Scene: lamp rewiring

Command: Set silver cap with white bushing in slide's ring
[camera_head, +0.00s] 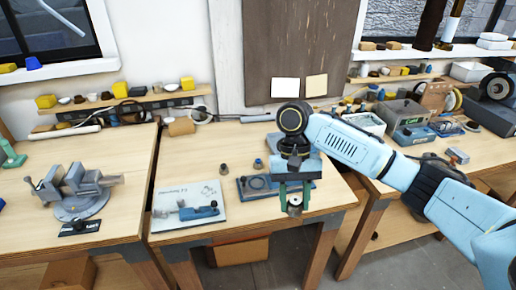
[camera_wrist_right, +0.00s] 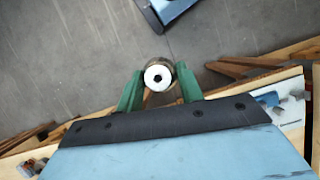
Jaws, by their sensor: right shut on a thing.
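My right gripper (camera_head: 294,200) is shut on the silver cap (camera_head: 295,209), near the table's front edge. In the right wrist view the silver cap (camera_wrist_right: 159,64) sits between the green fingertips (camera_wrist_right: 160,82), with the round white bushing (camera_wrist_right: 158,77) and its dark hole facing the camera. A blue slide (camera_head: 243,190) with a dark ring (camera_head: 257,182) lies on the table just left of the gripper and apart from the cap. The gripper hides the slide's right part. My left gripper is not in view.
A printed sheet (camera_head: 172,211) with a drawing lies left of the slide. A grey vise (camera_head: 80,193) stands on the left table. Bare wood lies behind the sheet.

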